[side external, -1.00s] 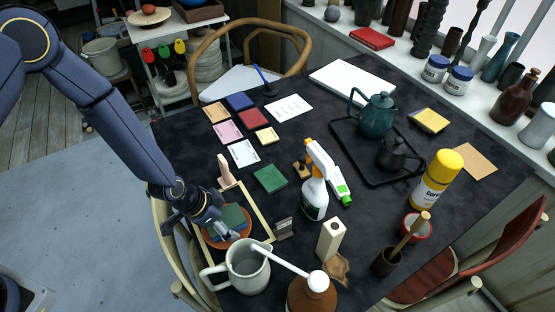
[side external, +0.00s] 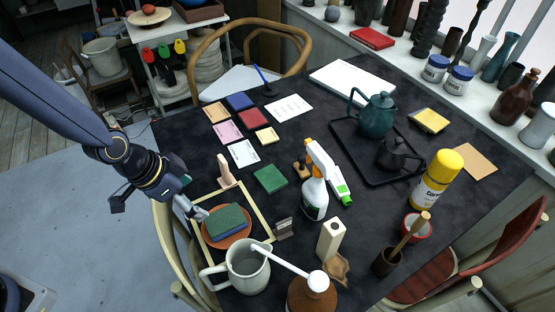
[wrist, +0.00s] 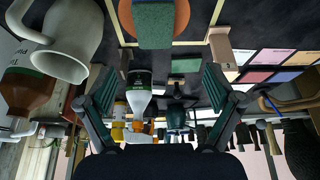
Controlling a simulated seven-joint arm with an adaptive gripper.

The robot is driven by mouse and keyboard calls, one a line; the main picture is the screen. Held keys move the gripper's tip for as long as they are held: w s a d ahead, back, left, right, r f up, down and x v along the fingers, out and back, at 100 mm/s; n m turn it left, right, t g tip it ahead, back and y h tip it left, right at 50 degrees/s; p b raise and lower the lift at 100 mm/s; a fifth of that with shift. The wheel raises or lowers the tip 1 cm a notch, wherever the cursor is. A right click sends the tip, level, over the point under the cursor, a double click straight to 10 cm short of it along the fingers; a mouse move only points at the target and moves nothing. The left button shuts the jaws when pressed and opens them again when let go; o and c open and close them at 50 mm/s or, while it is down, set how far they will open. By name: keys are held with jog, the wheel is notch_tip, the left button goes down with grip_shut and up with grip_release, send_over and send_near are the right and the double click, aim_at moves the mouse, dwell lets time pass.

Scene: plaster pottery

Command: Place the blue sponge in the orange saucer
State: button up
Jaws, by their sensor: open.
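The blue sponge (side external: 231,230), with a green top layer (side external: 224,217), lies flat in the orange saucer (side external: 208,238). The saucer's rim shows around it, on the table inside a pale wooden frame. In the wrist view the sponge (wrist: 153,25) is at the top, with its green face toward me and the saucer (wrist: 183,14) partly cut off by the edge. My gripper (side external: 187,192) is to the left of the saucer in the side view, tilted and apart from the sponge. In the wrist view its fingers (wrist: 158,85) are spread wide with nothing held between them.
A grey-white pitcher (side external: 247,269) stands close in front of the saucer. A wooden frame (side external: 262,211) surrounds the saucer, with a small upright wooden piece (side external: 226,172) behind. A spray bottle (side external: 315,198) stands to the right. A separate green block (side external: 270,179) lies farther back.

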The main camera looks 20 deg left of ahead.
jog(key=s+a+r+n+t+y, duration=0.1)
jog(key=a+r+n, duration=0.1)
jog(key=a+r, duration=0.45)
jog(key=s+a+r+n+t+y, duration=0.15)
jog(key=a+r, duration=0.25)
jog(key=r, duration=0.5)
jog(key=s+a+r+n, duration=0.5)
jog(key=s+a+r, duration=0.3)
jog(key=s, duration=0.2)
jog(key=shift+a+y, duration=0.2)
jog(key=shift+y, duration=0.15)
